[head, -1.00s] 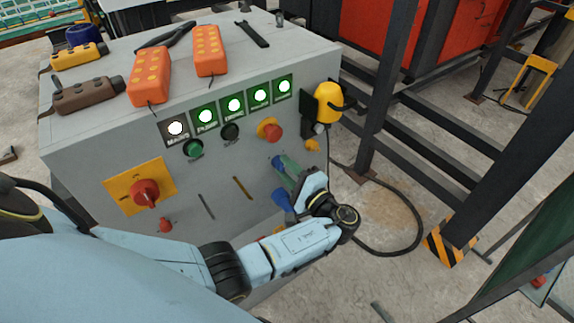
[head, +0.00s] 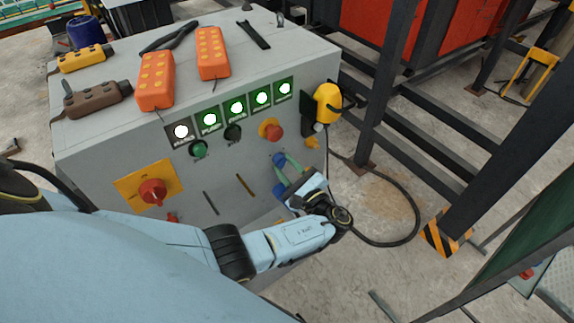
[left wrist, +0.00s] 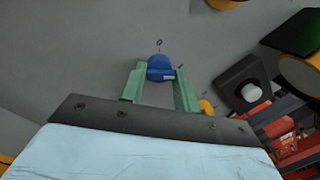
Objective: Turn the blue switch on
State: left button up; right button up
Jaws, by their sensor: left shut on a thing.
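The blue switch (head: 279,160) is a rounded knob on the right part of the grey cabinet's front panel. It also shows in the left wrist view (left wrist: 158,65), with a small 0 mark above it and a pale label on its edge. My left gripper (head: 287,164) reaches it from the lower right. In the left wrist view its green fingers (left wrist: 160,75) stand on both sides of the knob and are shut on it. The fingers partly cover the knob in the head view. My right gripper is not in view.
The cabinet front (head: 232,178) carries a row of lit lamps, a red mushroom button (head: 275,132) and a red rotary switch (head: 152,192). A yellow device (head: 327,102) hangs at its right edge. Orange pendants (head: 155,82) lie on top. Dark steel beams (head: 385,85) stand to the right.

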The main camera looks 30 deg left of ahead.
pick_arm(q)
jog(key=shift+s+f, duration=0.15)
jog(key=shift+f, duration=0.05)
dwell(0.3)
jog(key=o, duration=0.7)
jog(key=shift+o, duration=1.2)
jog(key=shift+r, duration=0.1)
jog(key=b+v, duration=0.2)
jog(key=v, duration=1.1)
jog(key=shift+d+b, duration=0.15)
jog(key=shift+b, duration=0.2)
jog(key=shift+s, duration=0.1)
